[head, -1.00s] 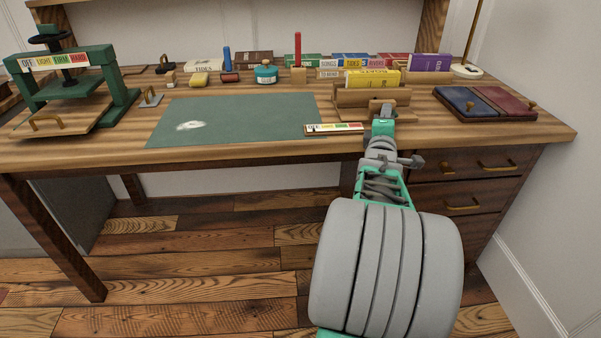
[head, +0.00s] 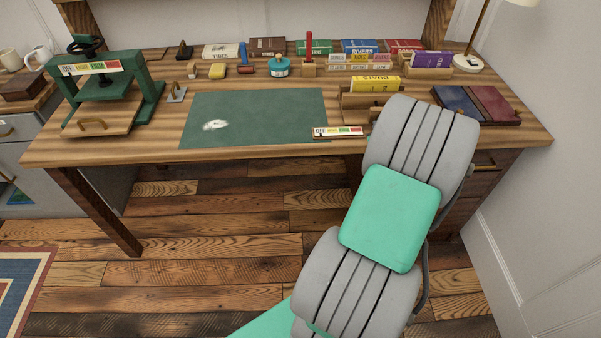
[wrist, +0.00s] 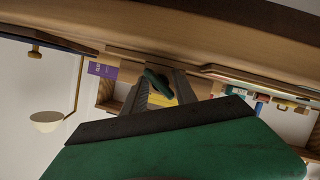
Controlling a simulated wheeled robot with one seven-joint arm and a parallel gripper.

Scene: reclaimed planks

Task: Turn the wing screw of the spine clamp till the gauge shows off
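The wooden spine clamp (head: 348,106) stands at the right of the desk, with a yellow book (head: 375,84) upright in it. My arm hides its front right part and the wing screw in the head view. The gauge strip (head: 338,132) lies left of it at the desk's front edge; a tiny dark mark shows near its left, OFF end, too small to read surely. In the wrist view a dark green wing screw (wrist: 158,83) shows between the two dark fingers of my gripper (wrist: 161,80). The fingers stand apart around it; I cannot tell whether they touch it.
A green press (head: 107,90) stands at the left, a green mat (head: 255,115) lies mid-desk. Books, a teal pot (head: 279,68) and small tools line the back. Blue and red boards (head: 490,103) and a lamp (head: 468,63) are at the right.

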